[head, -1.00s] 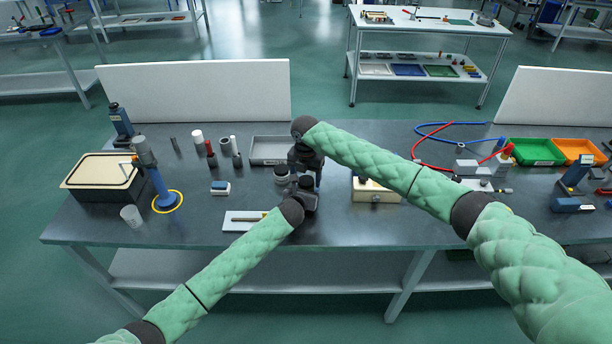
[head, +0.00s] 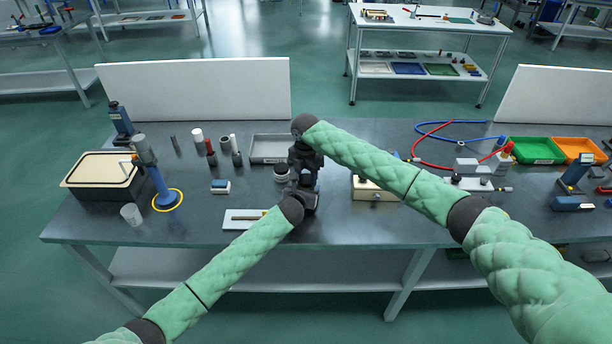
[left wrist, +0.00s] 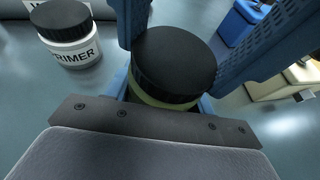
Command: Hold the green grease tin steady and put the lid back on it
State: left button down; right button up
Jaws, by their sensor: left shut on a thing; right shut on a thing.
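The green grease tin (left wrist: 160,101) stands upright between my left gripper's fingers (left wrist: 163,100) in the left wrist view; only a thin yellow-green strip of its side shows. The black lid (left wrist: 178,58) is over its top, looking roughly level. I cannot tell whether it is fully seated. Perforated blue fingers flank the lid, apparently those of my right gripper (left wrist: 200,40), shut on it. In the head view my right gripper (head: 306,178) is directly above my left gripper (head: 303,194), and together they hide the tin and lid.
A white primer jar (left wrist: 72,50) with a black lid stands close to the left of the tin. A grey tray (head: 270,149) lies behind, and a white plate with a rod (head: 240,219) lies front left.

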jog(key=o, duration=1.1)
jog(key=shift+r, duration=2.3)
jog(key=shift+c, duration=0.5)
